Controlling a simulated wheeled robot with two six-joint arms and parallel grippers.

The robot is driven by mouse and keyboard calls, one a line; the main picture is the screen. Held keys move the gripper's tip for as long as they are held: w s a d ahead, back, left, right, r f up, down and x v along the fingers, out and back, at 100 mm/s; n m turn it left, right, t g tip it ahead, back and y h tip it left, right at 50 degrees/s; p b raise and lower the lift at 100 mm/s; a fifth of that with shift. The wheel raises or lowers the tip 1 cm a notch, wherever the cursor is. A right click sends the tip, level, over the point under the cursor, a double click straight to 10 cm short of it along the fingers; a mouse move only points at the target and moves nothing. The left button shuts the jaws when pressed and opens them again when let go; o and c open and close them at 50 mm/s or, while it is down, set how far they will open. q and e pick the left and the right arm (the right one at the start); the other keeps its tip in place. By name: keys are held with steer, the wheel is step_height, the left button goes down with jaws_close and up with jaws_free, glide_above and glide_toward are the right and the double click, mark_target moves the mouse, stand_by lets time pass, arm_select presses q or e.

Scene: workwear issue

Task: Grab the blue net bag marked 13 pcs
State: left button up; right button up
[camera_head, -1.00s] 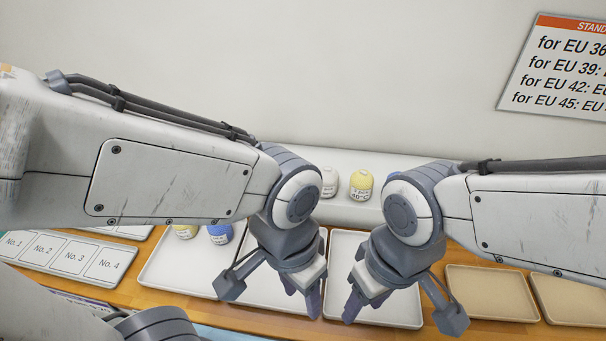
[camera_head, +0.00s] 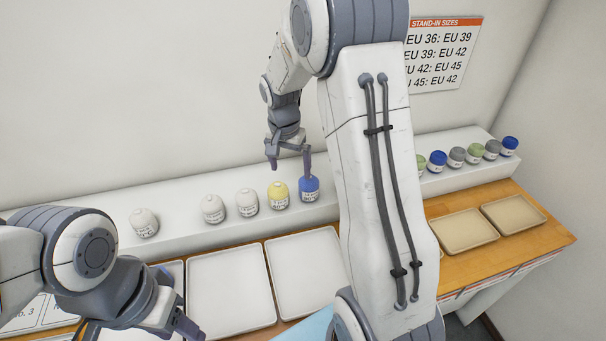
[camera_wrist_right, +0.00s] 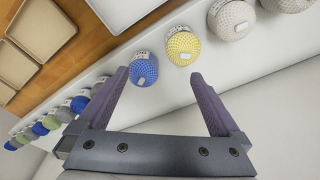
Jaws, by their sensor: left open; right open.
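A blue net bag (camera_head: 309,189) with a white label stands at the right end of a group on the white shelf; the label is too small to read. It also shows in the right wrist view (camera_wrist_right: 143,70), just ahead of the jaws and nearer the left finger. My right gripper (camera_head: 290,163) is open and empty above the shelf, close to this bag and the yellow one. The right wrist view shows its two fingers (camera_wrist_right: 158,79) spread with nothing between them. My left gripper (camera_head: 140,332) is open low at the left, over the trays, partly hidden.
A yellow net bag (camera_head: 278,195) stands close beside the blue one, with several white bags further left. Beyond my right arm, several green, grey and blue bags (camera_head: 457,156) line the shelf (camera_head: 180,234). White trays (camera_head: 231,290) and beige trays (camera_head: 462,231) lie on the wooden counter.

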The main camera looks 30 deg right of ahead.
steer(key=m, duration=0.2)
glide_above(309, 183)
steer(key=w, duration=0.1)
steer(key=shift+w+a+f, duration=0.2)
steer(key=shift+a+f, duration=0.05)
steer(key=shift+f, duration=0.3)
steer(key=f+p, duration=0.1)
steer(key=f, duration=0.1)
steer(key=d+f, duration=0.1)
steer(key=f, duration=0.1)
steer(key=shift+w+f+p, duration=0.15)
steer(key=shift+f+p, duration=0.15)
steer(key=shift+p, duration=0.05)
step_height(309, 183, down, 4)
steer(key=p, duration=0.2)
steer(key=shift+d+f+p, duration=0.15)
steer(key=shift+f+p, duration=0.05)
steer(key=shift+p, duration=0.1)
steer(key=shift+f, duration=0.6)
arm_select(q)
step_height(309, 183, up, 5)
steer(key=shift+r, duration=0.1)
arm_select(e)
steer(key=c, duration=1.3)
